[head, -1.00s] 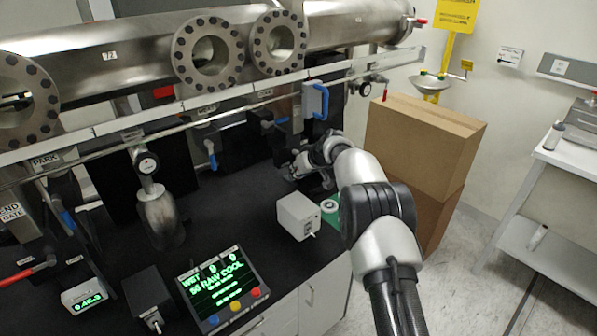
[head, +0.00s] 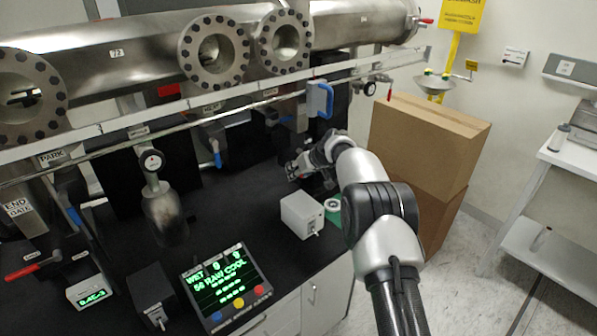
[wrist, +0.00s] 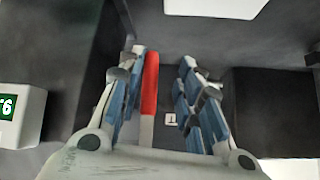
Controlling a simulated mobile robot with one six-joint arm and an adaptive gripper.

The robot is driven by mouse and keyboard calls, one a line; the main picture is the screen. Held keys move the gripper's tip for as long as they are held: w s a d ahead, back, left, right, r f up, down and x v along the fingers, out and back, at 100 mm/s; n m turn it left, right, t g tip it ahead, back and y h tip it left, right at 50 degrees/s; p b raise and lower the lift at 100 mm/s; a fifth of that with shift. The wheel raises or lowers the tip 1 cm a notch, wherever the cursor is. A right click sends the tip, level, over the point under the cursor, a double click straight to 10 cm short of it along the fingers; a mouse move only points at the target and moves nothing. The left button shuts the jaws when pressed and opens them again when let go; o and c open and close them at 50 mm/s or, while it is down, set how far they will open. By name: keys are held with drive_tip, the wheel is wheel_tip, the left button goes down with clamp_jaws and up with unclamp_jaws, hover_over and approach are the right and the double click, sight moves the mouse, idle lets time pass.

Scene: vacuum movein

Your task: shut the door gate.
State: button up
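In the wrist view a red lever handle (wrist: 150,85) with a pale metal stem stands between the blue-padded fingers of my gripper (wrist: 160,88). The fingers are open on either side of it, the left one nearer. Contact is not clear. In the head view my gripper (head: 298,170) is low over the black bench, below the upright blue handle (head: 320,100) on the beamline; the lever there is mostly hidden by my arm. I cannot read a door gate label, so which gate the lever works cannot be told.
A pale box (head: 302,215) stands on the bench near my gripper. Cardboard boxes (head: 425,150) stand to the right. A screen panel (head: 225,290), a metal flask (head: 165,215) and the END GATE station (head: 20,208) with a red lever (head: 22,271) are to the left.

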drive_tip(key=shift+d+r, duration=0.1)
drive_tip(key=v, duration=1.1)
drive_tip(key=shift+s+r, duration=0.25)
drive_tip(key=shift+s, duration=0.05)
drive_tip(key=s+r+m+g+h, duration=0.1)
drive_tip(key=s+r, duration=0.5)
drive_tip(key=s, duration=0.6)
drive_tip(key=s+r+m+g+h, duration=0.1)
drive_tip(key=s+r, duration=0.5)
drive_tip(key=s, duration=0.6)
drive_tip(key=s+d+f+m+h, duration=0.1)
drive_tip(key=s+d+f, duration=0.2)
drive_tip(key=s, duration=1.1)
drive_tip(key=s+d+f+m+g+h, duration=0.1)
drive_tip(key=s+d+f, duration=0.2)
drive_tip(key=s, duration=1.1)
drive_tip(key=shift+s+m+h, duration=0.15)
drive_tip(key=shift+m+h, duration=0.15)
